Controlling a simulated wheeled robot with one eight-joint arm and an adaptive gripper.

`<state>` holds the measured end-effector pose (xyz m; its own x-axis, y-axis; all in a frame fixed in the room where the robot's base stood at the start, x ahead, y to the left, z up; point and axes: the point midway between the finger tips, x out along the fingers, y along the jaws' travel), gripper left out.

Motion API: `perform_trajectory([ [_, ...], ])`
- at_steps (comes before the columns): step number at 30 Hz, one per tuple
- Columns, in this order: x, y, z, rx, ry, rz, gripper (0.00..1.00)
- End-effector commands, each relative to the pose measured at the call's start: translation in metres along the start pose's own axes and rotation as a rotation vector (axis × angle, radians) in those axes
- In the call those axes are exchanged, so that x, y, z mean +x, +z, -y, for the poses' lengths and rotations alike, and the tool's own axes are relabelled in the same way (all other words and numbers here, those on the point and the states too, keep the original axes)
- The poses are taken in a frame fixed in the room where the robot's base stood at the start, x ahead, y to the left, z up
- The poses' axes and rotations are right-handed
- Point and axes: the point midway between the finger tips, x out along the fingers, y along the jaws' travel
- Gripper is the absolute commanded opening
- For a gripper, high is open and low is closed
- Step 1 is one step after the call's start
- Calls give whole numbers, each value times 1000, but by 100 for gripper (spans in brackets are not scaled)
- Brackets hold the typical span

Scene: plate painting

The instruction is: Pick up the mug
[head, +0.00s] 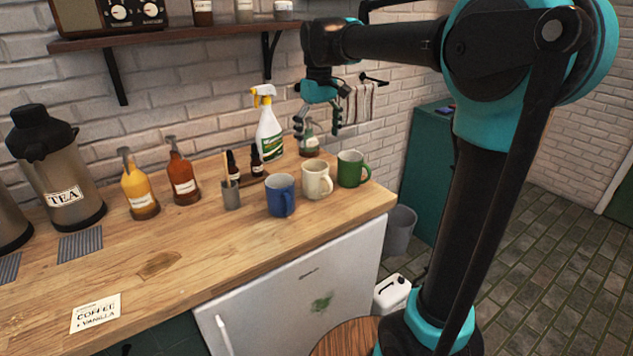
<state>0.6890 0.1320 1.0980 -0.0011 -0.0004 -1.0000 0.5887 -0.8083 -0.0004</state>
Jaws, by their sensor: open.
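Three mugs stand upright in a row near the right end of the wooden counter. They are a blue mug (279,196), a cream mug (317,180) and a green mug (352,169). The blue mug's handle faces the front right, the cream mug's handle the front, and the green mug's handle the right. My gripper (318,134) hangs above and behind the cream and green mugs, fingers pointing down. It is open, with nothing held between its fingers.
A spray bottle (268,130), dark dropper bottles (232,163) and a grey cup (231,195) stand left of and behind the mugs. Syrup bottles (183,179) and a tea dispenser (62,175) stand farther left. A shelf (165,36) juts out above.

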Motion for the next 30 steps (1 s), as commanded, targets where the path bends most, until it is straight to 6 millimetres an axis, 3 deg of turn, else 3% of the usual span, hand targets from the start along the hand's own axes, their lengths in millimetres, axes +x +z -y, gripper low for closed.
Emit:
perform_trajectory([
  [6, 46, 0, 0, 1, 0, -1, 91],
  [12, 78, 0, 0, 2, 0, -1, 91],
  [20, 96, 0, 1, 1, 0, -1, 91],
  [30, 138, 0, 8, 1, 0, -1, 91],
])
